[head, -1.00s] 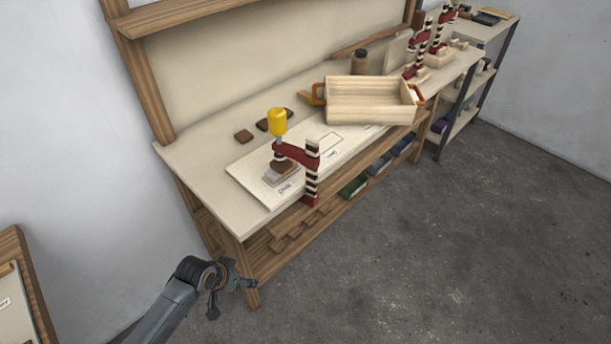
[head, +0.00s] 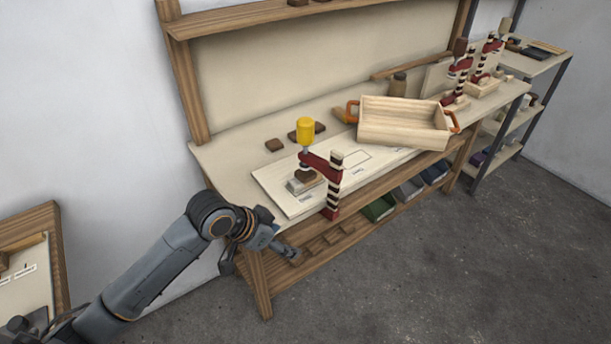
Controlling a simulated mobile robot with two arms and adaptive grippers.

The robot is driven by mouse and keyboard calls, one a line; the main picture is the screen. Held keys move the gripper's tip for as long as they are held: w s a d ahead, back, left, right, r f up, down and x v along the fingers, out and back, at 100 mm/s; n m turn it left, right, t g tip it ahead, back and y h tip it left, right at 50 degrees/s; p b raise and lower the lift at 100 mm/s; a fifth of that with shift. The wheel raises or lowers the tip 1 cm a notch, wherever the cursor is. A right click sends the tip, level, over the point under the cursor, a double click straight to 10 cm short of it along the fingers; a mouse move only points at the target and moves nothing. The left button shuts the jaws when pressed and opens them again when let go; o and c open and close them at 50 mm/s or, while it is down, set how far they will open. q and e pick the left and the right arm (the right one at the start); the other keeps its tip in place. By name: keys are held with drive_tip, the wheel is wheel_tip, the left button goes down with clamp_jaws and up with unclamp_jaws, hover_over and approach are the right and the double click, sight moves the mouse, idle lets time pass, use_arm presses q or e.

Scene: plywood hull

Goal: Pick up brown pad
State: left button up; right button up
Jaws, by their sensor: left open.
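Small brown pads lie on the workbench (head: 228,160) near its back left. One brown pad (head: 274,145) lies alone at the left, and others (head: 319,128) lie partly behind the clamp's yellow handle (head: 305,130). Another brown block (head: 304,175) sits under the red clamp (head: 322,166) on a pale board (head: 272,184). My left gripper (head: 264,256) is open at the bench's front left corner, seen partly behind its own wrist. It is apart from the pads, which lie farther back. My right gripper is not in view.
A wooden box (head: 402,124) with orange handles stands on the bench to the right. More red clamps (head: 459,78) stand beyond it. Boxes (head: 380,208) sit on the lower shelf. The grey floor (head: 420,270) in front is clear.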

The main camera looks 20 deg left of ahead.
use_arm(q)
drive_tip(key=w+a+r+t, duration=0.1)
drive_tip(key=w+a+r, duration=0.3)
drive_tip(key=w+r, duration=0.15)
drive_tip(key=w+a+r+t, duration=0.1)
drive_tip(key=w+a+r, duration=0.35)
drive_tip(key=r, duration=0.25)
drive_tip(key=p, duration=0.1)
approach(303, 173)
drive_tip(key=shift+w+d+f+h, duration=0.1)
drive_tip(key=shift+w+f+h, duration=0.1)
drive_tip(key=shift+w+f, duration=0.35)
drive_tip(key=shift+w+d+f+h, duration=0.1)
drive_tip(key=shift+w+f+h, duration=0.2)
drive_tip(key=shift+f, duration=0.4)
drive_tip(key=shift+w+d+f+p, duration=0.25)
drive_tip(key=shift+w+d+p, duration=0.05)
drive_tip(key=shift+w+d, duration=0.1)
drive_tip(key=x, duration=0.4)
drive_tip(key=shift+w+f+p, duration=0.1)
drive_tip(key=shift+w+p, duration=0.05)
drive_tip(key=shift+p, duration=0.25)
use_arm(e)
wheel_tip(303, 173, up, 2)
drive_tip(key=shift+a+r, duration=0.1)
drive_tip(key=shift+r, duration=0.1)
use_arm(q)
drive_tip(key=c, duration=1)
